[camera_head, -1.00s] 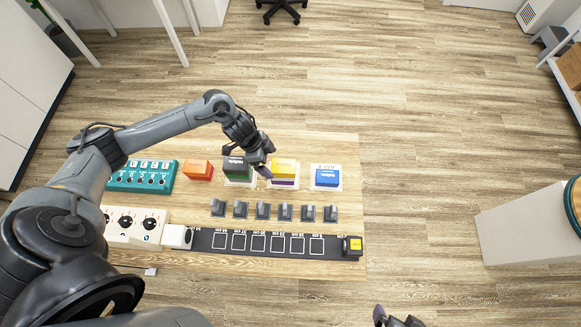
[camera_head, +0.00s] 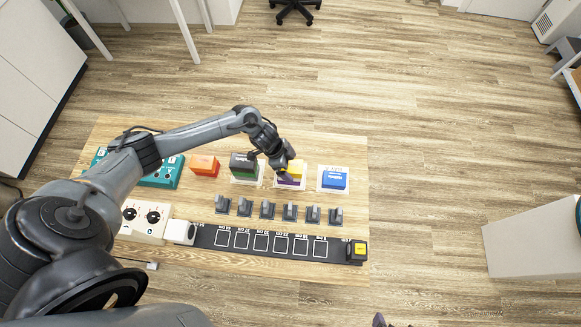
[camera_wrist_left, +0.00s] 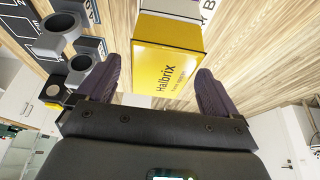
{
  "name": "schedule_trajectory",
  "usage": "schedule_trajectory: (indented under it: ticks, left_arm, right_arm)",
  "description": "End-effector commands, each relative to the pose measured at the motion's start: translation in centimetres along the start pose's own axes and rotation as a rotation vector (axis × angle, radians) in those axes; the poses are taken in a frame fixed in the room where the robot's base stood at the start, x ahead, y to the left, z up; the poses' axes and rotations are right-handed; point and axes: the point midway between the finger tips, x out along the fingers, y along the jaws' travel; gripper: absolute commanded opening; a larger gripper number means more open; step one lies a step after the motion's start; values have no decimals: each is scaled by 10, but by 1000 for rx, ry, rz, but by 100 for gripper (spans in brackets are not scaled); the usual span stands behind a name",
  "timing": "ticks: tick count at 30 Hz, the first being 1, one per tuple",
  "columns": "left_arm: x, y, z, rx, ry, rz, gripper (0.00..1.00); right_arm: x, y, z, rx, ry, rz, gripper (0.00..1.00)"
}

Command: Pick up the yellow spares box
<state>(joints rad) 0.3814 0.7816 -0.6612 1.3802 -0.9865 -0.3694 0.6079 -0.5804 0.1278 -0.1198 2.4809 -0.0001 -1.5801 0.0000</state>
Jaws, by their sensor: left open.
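The yellow spares box (camera_head: 298,166) sits on top of a purple box (camera_head: 292,183) on a white mat, right of the middle of the table. In the left wrist view the yellow box (camera_wrist_left: 166,62) shows its labelled face between the two dark purple fingers. My left gripper (camera_head: 286,172) is at the yellow box and partly covers it in the head view. In the left wrist view the left gripper (camera_wrist_left: 160,72) is open, with a finger on each side of the box. Only a tip of my right gripper (camera_head: 379,320) shows at the bottom edge.
A dark grey box (camera_head: 243,162) on a green one stands just left, and an orange box (camera_head: 204,165) further left. A blue box (camera_head: 335,178) stands on the right. Several grey holders (camera_head: 267,209) and a black marked strip (camera_head: 270,242) lie in front.

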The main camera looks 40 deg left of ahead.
Motion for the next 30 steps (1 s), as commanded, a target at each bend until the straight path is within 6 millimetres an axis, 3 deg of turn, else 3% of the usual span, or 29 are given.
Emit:
schedule_trajectory:
  ticks: [4, 12, 24, 30]
  left_arm:
    - [12, 0, 0, 1, 0, 0, 94]
    - [14, 0, 0, 1, 0, -1, 94]
    - [14, 0, 0, 1, 0, -1, 35]
    - [13, 0, 0, 1, 0, -1, 35]
  right_arm:
    - [2, 0, 0, 0, 0, 0, 100]
    - [2, -1, 0, 5, 1, -4, 100]
    - [2, -3, 0, 10, 1, -8, 100]
    - [2, -3, 0, 10, 1, -8, 100]
